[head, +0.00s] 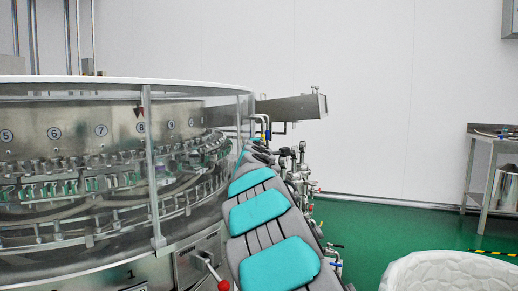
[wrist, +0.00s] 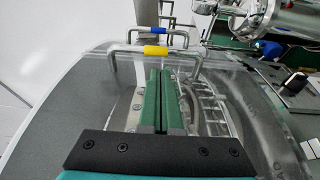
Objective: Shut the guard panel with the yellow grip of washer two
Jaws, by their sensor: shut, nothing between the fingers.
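The guard panel's yellow grip (wrist: 155,53) is a sleeve on a bent metal handle, just ahead of my fingertips in the wrist view. The clear panel (wrist: 110,75) under it looks curved; I cannot tell how far it stands open. My gripper (wrist: 162,72) has two green fingers pressed together, with nothing between them. The fingertips are close to the handle bar; whether they touch it is unclear. In the head view my arm reaches along the washer's right side and hides the gripper.
A second handle with a blue grip (wrist: 152,30) stands behind the yellow one. The round washer (head: 70,255) has numbered stations behind clear guards. Pipes and valves (head: 301,165) line its right side. A metal table (head: 492,150) and a white bin (head: 450,270) stand at right; green floor lies between.

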